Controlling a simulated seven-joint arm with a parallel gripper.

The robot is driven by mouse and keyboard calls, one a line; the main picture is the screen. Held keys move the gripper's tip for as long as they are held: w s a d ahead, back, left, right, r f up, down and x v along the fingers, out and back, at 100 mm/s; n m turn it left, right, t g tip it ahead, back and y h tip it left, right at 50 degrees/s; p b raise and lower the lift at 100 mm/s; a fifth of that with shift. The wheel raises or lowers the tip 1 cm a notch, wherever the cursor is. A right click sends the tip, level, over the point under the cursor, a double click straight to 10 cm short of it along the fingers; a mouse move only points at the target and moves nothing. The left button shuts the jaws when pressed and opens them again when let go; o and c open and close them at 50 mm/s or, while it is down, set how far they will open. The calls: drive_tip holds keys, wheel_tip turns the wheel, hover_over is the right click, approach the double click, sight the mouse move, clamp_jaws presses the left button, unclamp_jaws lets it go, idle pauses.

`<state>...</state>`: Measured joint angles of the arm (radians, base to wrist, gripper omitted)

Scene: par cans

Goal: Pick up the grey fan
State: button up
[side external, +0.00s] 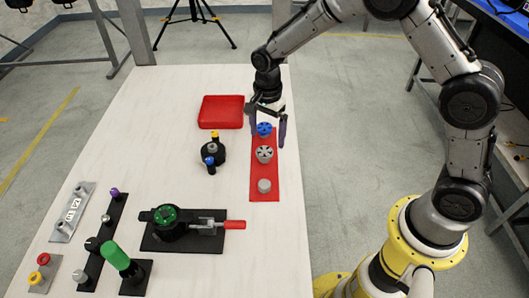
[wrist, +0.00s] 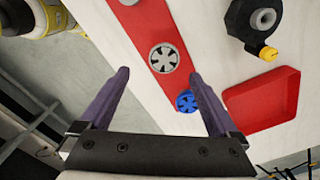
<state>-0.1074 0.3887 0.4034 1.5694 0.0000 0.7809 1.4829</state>
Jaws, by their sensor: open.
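The grey fan (side external: 264,154) is a round disc with dark slots, on the red strip (side external: 258,194) on the table. It also shows in the wrist view (wrist: 164,58), between and just beyond my fingertips. A blue fan (side external: 264,129) is on the same strip, farther back; in the wrist view the blue fan (wrist: 186,102) shows near my right finger. My gripper (side external: 268,136) is open and empty, pointing down over the blue fan's end of the strip. In the wrist view my gripper (wrist: 160,73) has its purple fingers apart.
A plain grey cylinder (side external: 264,186) stands at the strip's front. A red tray (side external: 221,112) lies behind left. A black round part with yellow and blue knobs (side external: 213,153) stands left of the strip. A black fixture with a red handle (side external: 180,230) lies front left.

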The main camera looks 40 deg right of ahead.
sight(265, 151)
drive_tip(key=shift+w+a+f, duration=0.1)
drive_tip(key=shift+w+f, duration=0.05)
drive_tip(key=shift+f, duration=1.3)
drive_tip(key=shift+w+a+f, duration=0.1)
drive_tip(key=shift+w+f, duration=0.05)
drive_tip(key=shift+f, duration=1.3)
drive_tip(key=c, duration=1.4)
drive_tip(key=shift+r, duration=0.15)
